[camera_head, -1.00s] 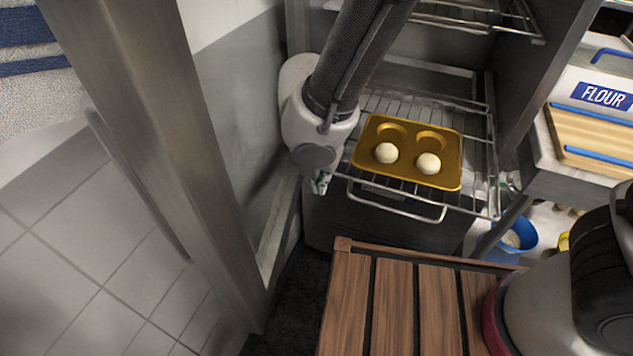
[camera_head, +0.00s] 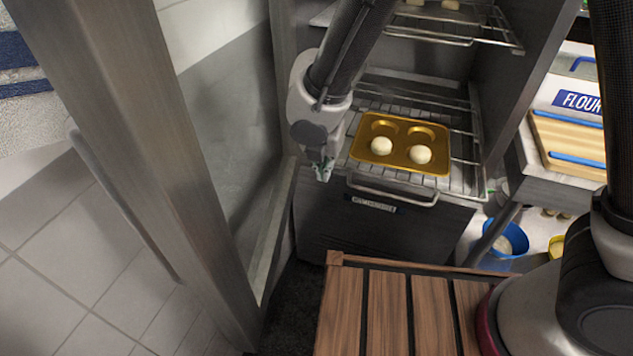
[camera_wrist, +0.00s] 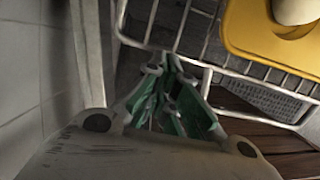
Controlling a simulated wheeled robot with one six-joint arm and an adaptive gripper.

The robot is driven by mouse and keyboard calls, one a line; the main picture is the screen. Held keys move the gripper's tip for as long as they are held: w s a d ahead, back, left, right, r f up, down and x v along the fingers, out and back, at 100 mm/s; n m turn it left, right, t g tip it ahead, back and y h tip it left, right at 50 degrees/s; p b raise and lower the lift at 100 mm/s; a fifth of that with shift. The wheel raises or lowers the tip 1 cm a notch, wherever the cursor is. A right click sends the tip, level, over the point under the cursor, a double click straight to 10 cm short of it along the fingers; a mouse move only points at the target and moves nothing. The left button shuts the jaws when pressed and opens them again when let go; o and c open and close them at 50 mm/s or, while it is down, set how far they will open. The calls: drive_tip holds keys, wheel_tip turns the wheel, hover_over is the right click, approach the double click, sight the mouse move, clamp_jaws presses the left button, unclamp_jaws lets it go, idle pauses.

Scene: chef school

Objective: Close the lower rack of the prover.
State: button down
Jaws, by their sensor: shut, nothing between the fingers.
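The lower rack (camera_head: 466,178) is a wire shelf in the prover, with its front handle (camera_head: 425,203) standing out a little past the prover's front. A golden tin (camera_head: 400,153) with two pale dough balls (camera_head: 381,146) lies on it; two of its hollows are empty. My gripper (camera_head: 322,172) is shut and empty, pointing down at the rack's front left, left of the handle. In the wrist view my green-sided fingers (camera_wrist: 172,98) are beside the rack's wires (camera_wrist: 185,30). I cannot tell whether they touch.
The prover's open door (camera_head: 190,170) stands on the left, close to my arm. An upper rack (camera_head: 470,40) is above. A slatted wooden surface (camera_head: 395,310) lies in front, below the rack. A counter with a flour box (camera_head: 575,100) is on the right, with a blue bucket (camera_head: 508,238) below.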

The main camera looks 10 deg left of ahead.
sight(352, 115)
drive_tip(key=w+d, duration=0.1)
drive_tip(key=w, duration=0.7)
drive_tip(key=w+d, duration=0.2)
drive_tip(key=w, duration=0.5)
drive_tip(key=w+d, duration=0.1)
drive_tip(key=w, duration=0.7)
drive_tip(key=shift+w+d, duration=0.35)
drive_tip(key=shift+w, duration=0.3)
drive_tip(key=shift+r, duration=0.15)
